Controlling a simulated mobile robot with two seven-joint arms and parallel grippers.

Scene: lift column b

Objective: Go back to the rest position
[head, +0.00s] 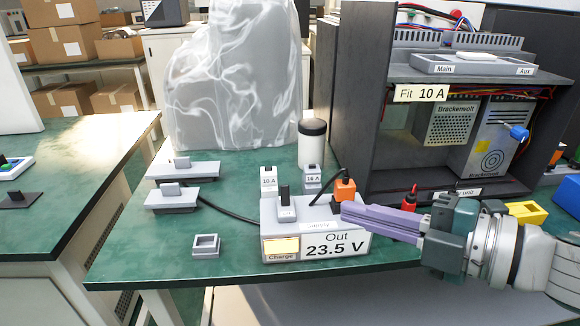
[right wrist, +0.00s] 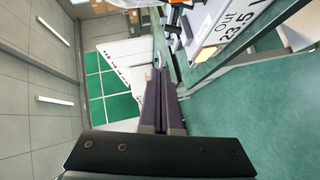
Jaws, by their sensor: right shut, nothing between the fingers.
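My right gripper (head: 348,212) comes in from the right in the head view, over the green table. Its purple fingers are shut with nothing between them. The fingertips are at the right side of the grey supply box marked "Out 23.5 V" (head: 337,248), close to an orange plug (head: 345,188); I cannot tell whether they touch it. In the right wrist view the shut fingers (right wrist: 158,85) point toward the far room, and the same box (right wrist: 220,30) is at the upper right. My left gripper is in neither view.
A dark open cabinet (head: 352,110) labelled "Fit 10 A" stands behind the gripper. A grey wrapped bulk (head: 232,80) and a white cylinder (head: 312,148) stand behind the box.

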